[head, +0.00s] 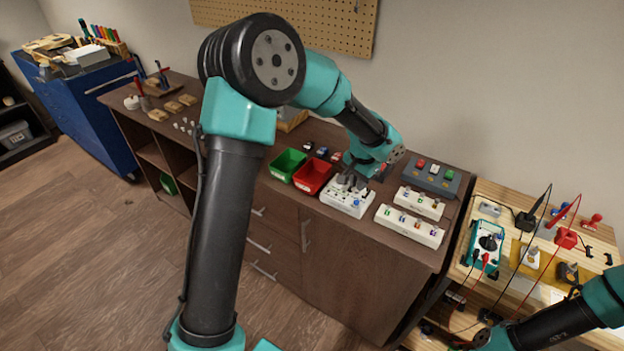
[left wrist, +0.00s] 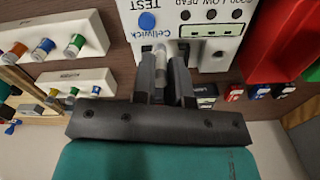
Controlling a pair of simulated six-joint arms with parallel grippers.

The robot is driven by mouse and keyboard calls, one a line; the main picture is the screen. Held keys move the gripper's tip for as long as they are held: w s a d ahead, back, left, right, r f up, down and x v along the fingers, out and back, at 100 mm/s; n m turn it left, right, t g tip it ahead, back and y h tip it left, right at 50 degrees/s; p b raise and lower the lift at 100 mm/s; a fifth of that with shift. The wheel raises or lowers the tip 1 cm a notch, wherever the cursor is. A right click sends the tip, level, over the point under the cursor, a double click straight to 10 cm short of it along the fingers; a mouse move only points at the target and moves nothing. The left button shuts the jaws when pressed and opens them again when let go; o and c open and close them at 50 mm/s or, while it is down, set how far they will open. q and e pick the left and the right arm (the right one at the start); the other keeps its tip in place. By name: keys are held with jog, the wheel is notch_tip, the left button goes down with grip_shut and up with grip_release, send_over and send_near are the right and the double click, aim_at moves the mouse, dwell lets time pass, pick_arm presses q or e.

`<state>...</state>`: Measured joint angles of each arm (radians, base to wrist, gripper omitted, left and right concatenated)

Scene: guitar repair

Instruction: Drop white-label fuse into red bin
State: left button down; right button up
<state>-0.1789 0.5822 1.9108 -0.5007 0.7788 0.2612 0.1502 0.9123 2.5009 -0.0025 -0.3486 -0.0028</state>
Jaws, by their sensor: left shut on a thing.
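My left gripper (head: 352,181) is over the white tester box (head: 346,203). In the left wrist view, my left gripper (left wrist: 164,72) is shut on a small pale cylinder, the white-label fuse (left wrist: 161,57), at the tester's edge. Its lower part is hidden between the fingers, and I cannot tell if it touches the tester. The red bin (head: 314,178) stands just left of the tester in the head view, apart from the gripper. It also shows at the upper right of the left wrist view (left wrist: 276,55). My right gripper is outside the frame.
A green bin (head: 287,164) stands left of the red bin. Two white racks (head: 408,228) with coloured fuses and a grey box (head: 432,180) are to the right of the tester. Small coloured parts (head: 322,151) lie behind the bins.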

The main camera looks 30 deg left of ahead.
pick_arm(q)
jog(key=w+a+r, duration=0.1)
jog(key=a+r, duration=0.1)
jog(key=a, duration=0.7)
jog(key=a+r, duration=0.2)
jog(key=a, duration=0.7)
jog(key=shift+w+r, duration=0.35)
jog(key=shift+r, duration=0.05)
jog(key=shift+f, duration=0.15)
jog(key=shift+f, duration=2.9)
jog(key=c, duration=1.1)
grip_release()
jog(key=shift+o, duration=0.2)
notch_tip(320, 180, up, 18)
jog(key=shift+f, duration=0.25)
